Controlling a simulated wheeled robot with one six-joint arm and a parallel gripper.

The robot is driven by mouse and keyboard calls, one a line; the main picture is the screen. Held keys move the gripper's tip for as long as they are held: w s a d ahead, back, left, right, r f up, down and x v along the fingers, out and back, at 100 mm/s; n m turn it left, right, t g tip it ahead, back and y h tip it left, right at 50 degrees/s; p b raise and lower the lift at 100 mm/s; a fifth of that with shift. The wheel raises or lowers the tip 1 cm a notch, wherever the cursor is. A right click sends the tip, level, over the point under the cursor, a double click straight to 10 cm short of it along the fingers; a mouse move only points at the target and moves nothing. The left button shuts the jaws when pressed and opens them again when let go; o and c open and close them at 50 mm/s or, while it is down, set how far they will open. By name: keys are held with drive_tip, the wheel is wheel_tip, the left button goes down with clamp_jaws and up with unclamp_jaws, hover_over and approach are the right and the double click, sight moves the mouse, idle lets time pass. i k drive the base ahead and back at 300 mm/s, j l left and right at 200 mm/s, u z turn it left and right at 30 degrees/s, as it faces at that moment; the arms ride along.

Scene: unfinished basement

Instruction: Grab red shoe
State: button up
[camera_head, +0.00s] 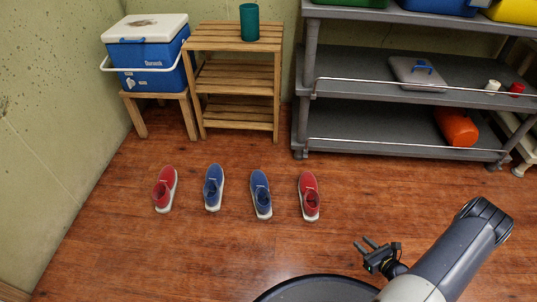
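Two red shoes with white soles stand on the wooden floor. One red shoe (165,189) is at the left end of a row of shoes, and the other red shoe (309,196) is at the right end. Two blue shoes, the left blue shoe (213,187) and the right blue shoe (261,194), stand between them. My gripper (366,245) is at the lower right, in front of and to the right of the right red shoe. It is apart from the shoes. Its two fingers are spread with nothing between them.
Behind the shoes are a blue cooler (146,53) on a wooden stool (161,97), a slatted wooden rack (235,84) with a green cup (249,22), and a grey shelf unit (360,127) holding an orange container (456,127). The floor (200,255) before the shoes is clear.

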sight(163, 192)
drive_tip(key=i+j, duration=0.1)
drive_tip(key=j, duration=0.3)
drive_tip(key=j+u, duration=0.1)
drive_tip(key=j, duration=0.3)
drive_tip(key=i+j, duration=0.15)
drive_tip(key=j, duration=0.25)
drive_tip(key=i+j, duration=0.1)
drive_tip(key=j, duration=0.3)
drive_tip(key=j+u, duration=0.1)
drive_tip(key=j, duration=0.3)
drive_tip(key=i+j, duration=0.15)
drive_tip(key=j, duration=0.25)
drive_tip(key=i+j+u, duration=0.1)
drive_tip(key=i+j, duration=0.15)
drive_tip(key=j, duration=0.15)
drive_tip(key=i+j+u, duration=0.15)
drive_tip(key=j, duration=0.25)
drive_tip(key=i, duration=0.1)
